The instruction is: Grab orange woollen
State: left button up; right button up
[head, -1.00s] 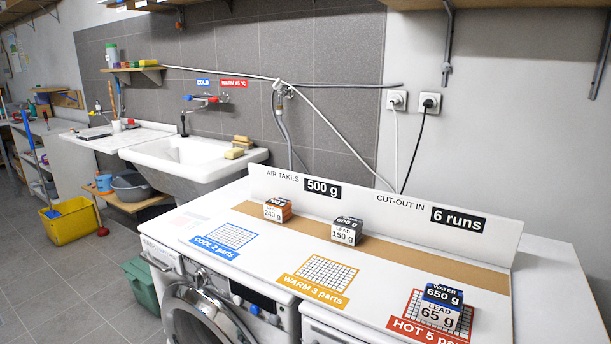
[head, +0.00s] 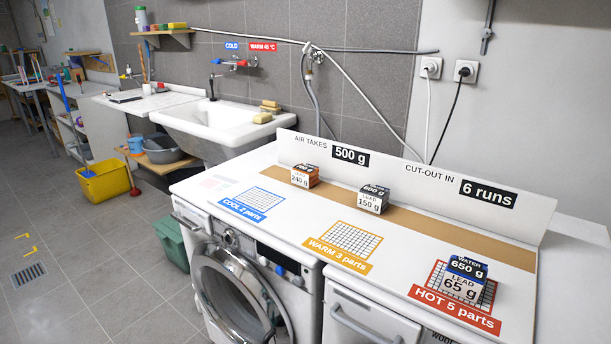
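A small box with an orange top part and a white "LEAD 240 g" label (head: 303,177) sits on the brown strip of the white worktop (head: 300,222), near its back left. It is likely the orange woollen; its upper lettering is too small to read surely. A dark grey box labelled "600 g" and "LEAD 150 g" (head: 372,200) stands to its right on the same strip. A blue-topped box labelled "WATER 650 g" and "LEAD 65 g" (head: 464,278) stands on the red "HOT 5 parts" grid (head: 437,276). Neither of my grippers is in view.
The blue "COOL 2 parts" grid (head: 259,199) and yellow "WARM 3 parts" grid (head: 350,238) are bare. A low white back panel (head: 400,180) edges the worktop. A washing machine (head: 240,290) stands below.

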aim_at(307, 174)
jog(key=i+j, duration=0.15)
jog(key=j, duration=0.25)
jog(key=i+j+u, duration=0.1)
jog(key=j, duration=0.3)
jog(key=i+j, duration=0.2)
jog(key=j, duration=0.15)
jog(key=i+j, duration=0.15)
jog(key=j, duration=0.25)
jog(key=i+j+u, duration=0.1)
jog(key=j, duration=0.25)
jog(key=i, duration=0.05)
